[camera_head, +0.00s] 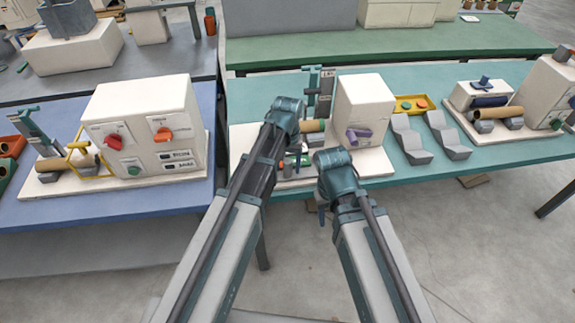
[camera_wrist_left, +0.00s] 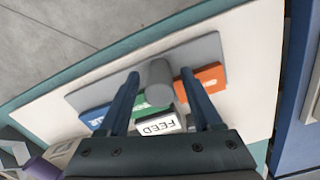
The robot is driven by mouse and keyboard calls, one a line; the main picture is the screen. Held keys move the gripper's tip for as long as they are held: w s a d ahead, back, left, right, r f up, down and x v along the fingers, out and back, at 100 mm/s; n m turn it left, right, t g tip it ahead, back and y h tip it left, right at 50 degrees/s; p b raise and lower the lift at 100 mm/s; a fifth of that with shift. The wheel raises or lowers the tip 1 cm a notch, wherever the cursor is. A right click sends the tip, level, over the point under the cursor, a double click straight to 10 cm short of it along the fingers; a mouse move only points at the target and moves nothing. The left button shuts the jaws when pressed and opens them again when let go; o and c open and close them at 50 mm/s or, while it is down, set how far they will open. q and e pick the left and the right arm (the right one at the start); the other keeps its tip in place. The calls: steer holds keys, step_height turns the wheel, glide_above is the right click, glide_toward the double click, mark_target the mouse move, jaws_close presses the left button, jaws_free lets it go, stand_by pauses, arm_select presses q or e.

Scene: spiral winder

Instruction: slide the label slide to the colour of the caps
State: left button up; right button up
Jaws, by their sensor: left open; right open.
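In the left wrist view, a long grey slide strip (camera_wrist_left: 218,47) lies on a cream base. A grey round knob (camera_wrist_left: 159,80) stands up from it. Blue (camera_wrist_left: 93,117), green (camera_wrist_left: 148,103) and orange (camera_wrist_left: 207,77) patches show beside the strip, near a "FEED" plate (camera_wrist_left: 159,126). My left gripper (camera_wrist_left: 160,78) is open, with one finger on each side of the knob; contact cannot be told. In the head view it is mostly hidden behind my wrist. My right gripper (camera_head: 322,208) is open near the table's front edge.
The cream machine housing (camera_head: 362,105) with a purple knob (camera_head: 358,135) stands right of my left gripper. Grey angled holders (camera_head: 412,140) stand farther right on the teal table (camera_head: 385,173). Another winder (camera_head: 140,115) stands on the blue table at left.

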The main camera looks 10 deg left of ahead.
arm_select(q)
steer(key=shift+r, duration=0.15)
arm_select(e)
steer(key=shift+r, duration=0.15)
arm_select(q)
step_height(320, 180, up, 14)
steer(key=p, duration=1.3)
steer(key=shift+f+p, duration=0.2)
steer(key=shift+p, duration=0.2)
arm_select(e)
step_height(320, 180, up, 14)
steer(key=shift+f, duration=0.25)
